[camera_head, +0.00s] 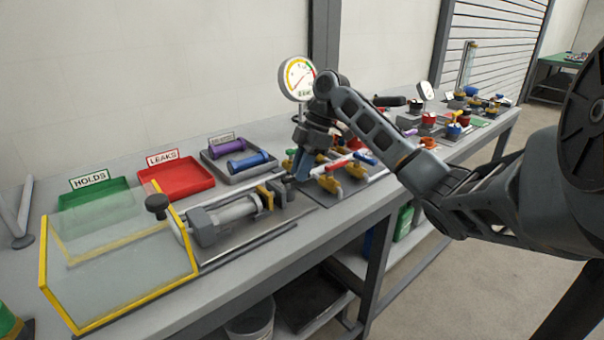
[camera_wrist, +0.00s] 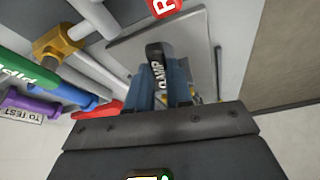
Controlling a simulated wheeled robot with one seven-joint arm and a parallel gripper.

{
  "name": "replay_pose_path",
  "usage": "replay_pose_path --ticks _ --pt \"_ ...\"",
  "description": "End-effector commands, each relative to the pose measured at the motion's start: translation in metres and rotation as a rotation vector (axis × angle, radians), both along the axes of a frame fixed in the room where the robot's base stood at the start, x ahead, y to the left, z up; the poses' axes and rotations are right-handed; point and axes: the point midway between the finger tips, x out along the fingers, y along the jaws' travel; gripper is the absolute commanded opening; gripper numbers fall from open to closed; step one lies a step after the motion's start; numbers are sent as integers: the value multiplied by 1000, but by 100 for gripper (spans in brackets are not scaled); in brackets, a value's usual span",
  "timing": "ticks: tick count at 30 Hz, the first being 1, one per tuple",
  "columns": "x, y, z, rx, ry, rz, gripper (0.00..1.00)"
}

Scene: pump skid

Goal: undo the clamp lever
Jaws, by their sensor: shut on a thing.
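The clamp lever (camera_wrist: 155,62) is a black handle with white lettering, partly readable as "AMP", in the wrist view. My gripper (camera_wrist: 170,88) has its two blue-grey fingers shut on it, one on each side. The lever's end pokes out past the fingertips, and its base is hidden. In the head view my gripper (camera_head: 303,172) points down beside the right end of the grey test fixture (camera_head: 232,213). The lever cannot be made out there behind the fingers.
Brass valves (camera_head: 330,184) with coloured handles sit close right of my gripper. A gauge (camera_head: 297,78) stands behind it. A clear yellow-edged guard (camera_head: 120,265), a green tray (camera_head: 95,196), a red tray (camera_head: 176,178) and a grey tray of cylinders (camera_head: 218,156) lie left.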

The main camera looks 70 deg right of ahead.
Motion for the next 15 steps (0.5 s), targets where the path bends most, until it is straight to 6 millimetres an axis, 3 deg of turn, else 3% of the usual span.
replay_pose_path --ticks 15 --pt "7 -6 -1 0 2 231 0"
